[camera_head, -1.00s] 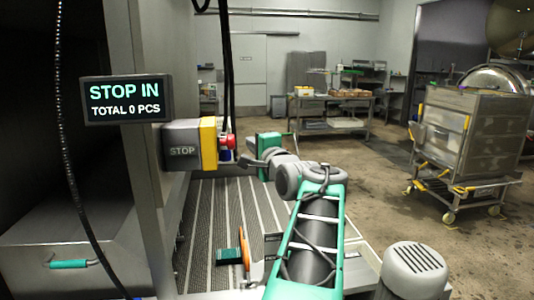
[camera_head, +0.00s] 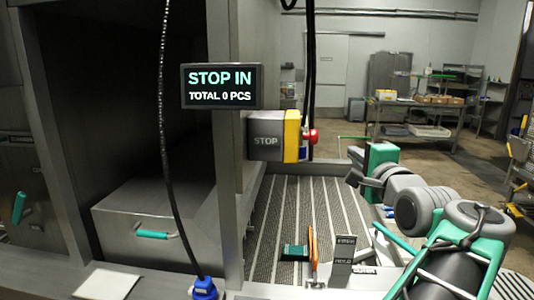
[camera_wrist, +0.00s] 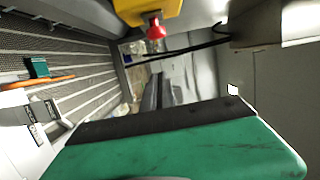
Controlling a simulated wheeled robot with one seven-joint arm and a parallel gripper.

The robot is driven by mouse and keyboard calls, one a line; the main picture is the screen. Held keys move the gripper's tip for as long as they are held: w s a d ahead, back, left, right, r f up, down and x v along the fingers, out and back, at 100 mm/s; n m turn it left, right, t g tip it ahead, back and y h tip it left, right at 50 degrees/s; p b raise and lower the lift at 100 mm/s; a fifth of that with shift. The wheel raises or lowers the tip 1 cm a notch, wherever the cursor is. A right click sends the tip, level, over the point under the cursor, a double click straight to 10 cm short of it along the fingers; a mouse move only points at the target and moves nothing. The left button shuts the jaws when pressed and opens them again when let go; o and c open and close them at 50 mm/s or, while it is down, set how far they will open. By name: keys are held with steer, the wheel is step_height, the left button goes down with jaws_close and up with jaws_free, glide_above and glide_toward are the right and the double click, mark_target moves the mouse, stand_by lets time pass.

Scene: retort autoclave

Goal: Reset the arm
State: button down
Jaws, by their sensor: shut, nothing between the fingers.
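My arm reaches in from the lower right of the head view, its elbow bent. My gripper (camera_head: 380,156) has a green body and hangs in the air to the right of the red push button (camera_head: 313,136), apart from it. Its fingers are hard to make out there. In the wrist view, the green gripper body with a black strip fills the lower part, and the dark fingers (camera_wrist: 160,90) look closed together with nothing between them. The red button (camera_wrist: 156,29) on its yellow housing shows above them.
A "STOP IN, TOTAL 0 PCS" display (camera_head: 222,86) and a grey STOP box (camera_head: 266,140) are on the post. Below is a slatted conveyor bed (camera_head: 280,225) with a green block (camera_head: 295,252) and an orange lever (camera_head: 313,247). A worktable (camera_head: 420,112) stands far behind.

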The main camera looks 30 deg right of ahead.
steer(key=w+a+f+n+g+y, duration=0.3)
steer(key=w+a+f+n, duration=0.15)
steer(key=a+f, duration=0.55)
steer(key=w+a+f+n+g+y, duration=0.35)
steer(key=a+f+n, duration=0.25)
steer(key=a+f, duration=0.45)
steer(key=s+a+f+n+g+y, duration=0.1)
steer(key=s+a+f+n+g, duration=0.3)
steer(key=s+a+f+n, duration=0.45)
steer(key=s+a+f+n+g, duration=0.4)
steer(key=s+a+f, duration=0.25)
steer(key=f, duration=0.45)
step_height(320, 180, up, 8)
steer(key=w+t+p, duration=0.1)
steer(key=w+p, duration=0.1)
steer(key=p, duration=0.2)
steer(key=shift+w+d+r+p, duration=0.15)
steer(key=shift+w+d+p, duration=0.05)
steer(key=shift+p, duration=0.1)
steer(key=shift+a, duration=0.1)
